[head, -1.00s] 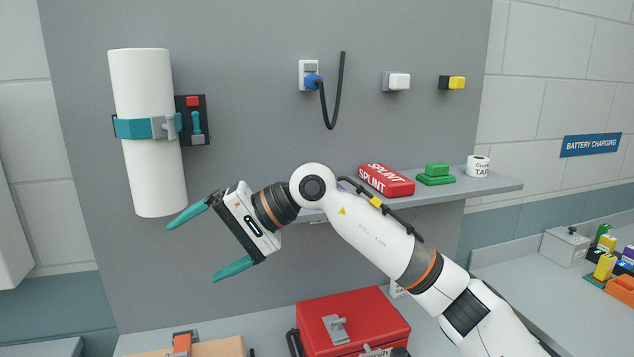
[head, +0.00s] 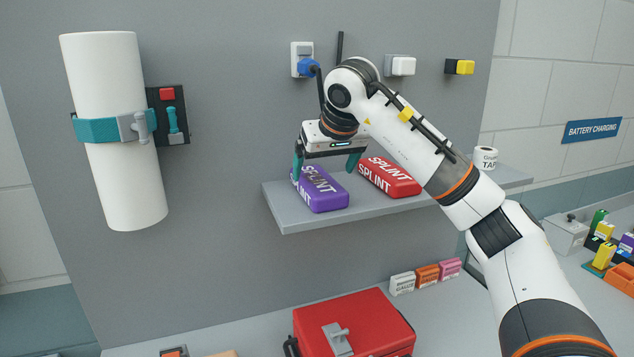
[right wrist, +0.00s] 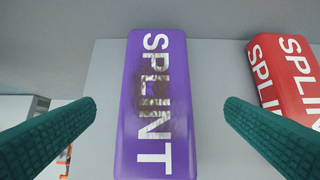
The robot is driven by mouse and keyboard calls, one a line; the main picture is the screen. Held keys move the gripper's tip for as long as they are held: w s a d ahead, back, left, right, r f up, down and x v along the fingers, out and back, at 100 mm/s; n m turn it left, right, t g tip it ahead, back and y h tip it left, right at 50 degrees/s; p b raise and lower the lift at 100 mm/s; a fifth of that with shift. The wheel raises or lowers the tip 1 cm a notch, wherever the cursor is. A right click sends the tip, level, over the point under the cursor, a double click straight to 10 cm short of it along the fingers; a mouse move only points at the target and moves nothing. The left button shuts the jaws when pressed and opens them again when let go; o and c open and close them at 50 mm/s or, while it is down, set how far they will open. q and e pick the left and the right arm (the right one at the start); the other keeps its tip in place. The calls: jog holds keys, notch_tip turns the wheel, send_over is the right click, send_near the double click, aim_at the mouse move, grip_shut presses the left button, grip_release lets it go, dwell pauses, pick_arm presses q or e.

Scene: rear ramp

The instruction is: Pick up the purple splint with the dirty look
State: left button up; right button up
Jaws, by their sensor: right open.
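The purple splint (head: 322,194) lies on the left part of the grey shelf (head: 290,217), with white SPLINT lettering. In the right wrist view the purple splint (right wrist: 150,110) shows a brown dirty smudge across its middle. My right gripper (head: 327,171) is over the purple splint, pointing down, with its teal fingers open. In the right wrist view the fingers stand one on each side of the purple splint, with gaps showing. The left finger partly overlaps the splint's left end in the head view. My left gripper is not in view.
A red splint (head: 390,177) lies on the shelf just right of the purple one. A tape roll (head: 485,158) stands farther right. A white cylinder (head: 120,180) is strapped to the wall at left. A red case (head: 365,320) and several small boxes (head: 428,273) sit below.

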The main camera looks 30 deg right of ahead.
aim_at(317, 178)
jog(key=p+x, duration=0.1)
jog(key=x, duration=0.1)
jog(key=p+x, duration=0.1)
jog(key=x, duration=0.2)
jog(key=shift+w+a+r+p, duration=0.2)
jog(key=shift+w+p, duration=0.1)
jog(key=shift+w, duration=0.1)
jog(key=shift+w+d+f, duration=0.1)
jog(key=shift+f, duration=0.2)
jog(key=c, duration=0.5)
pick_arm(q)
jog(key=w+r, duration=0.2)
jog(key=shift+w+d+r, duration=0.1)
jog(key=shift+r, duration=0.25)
pick_arm(e)
jog(key=c, duration=0.6)
